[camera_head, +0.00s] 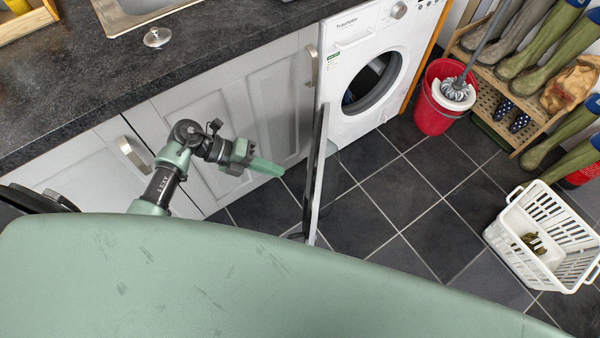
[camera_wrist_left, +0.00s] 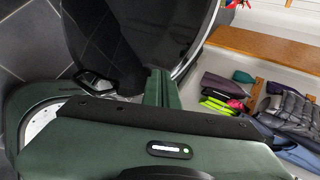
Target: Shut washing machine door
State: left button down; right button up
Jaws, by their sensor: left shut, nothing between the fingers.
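The white washing machine (camera_head: 345,125) stands under the counter at the top middle of the head view. My left gripper (camera_head: 268,166) is shut and empty, pointing right, in front of the grey cupboards. It is left of the machine and apart from it. In the left wrist view the gripper (camera_wrist_left: 160,88) is in front of a dark curved panel (camera_wrist_left: 140,40) with a shiny rim. My right gripper is not in view.
A thin upright panel (camera_head: 317,165), seen edge-on, stands between my left gripper and the floor before the machine. A red bucket (camera_head: 437,108) with a mop, a boot rack (camera_head: 500,115) and a white basket (camera_head: 520,235) are at the right. Dark floor tiles (camera_head: 400,185) are clear.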

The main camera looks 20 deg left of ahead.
aim_at(311, 179)
pick_arm(q)
jog(key=d+f, duration=0.1)
jog(key=d, duration=0.1)
jog(key=w+d, duration=0.1)
jog(key=d, duration=0.1)
jog(key=d+f, duration=0.1)
jog(key=d, duration=0.1)
jog(key=shift+w+d+f+p, duration=0.3)
jog(key=shift+w+d+p, duration=0.05)
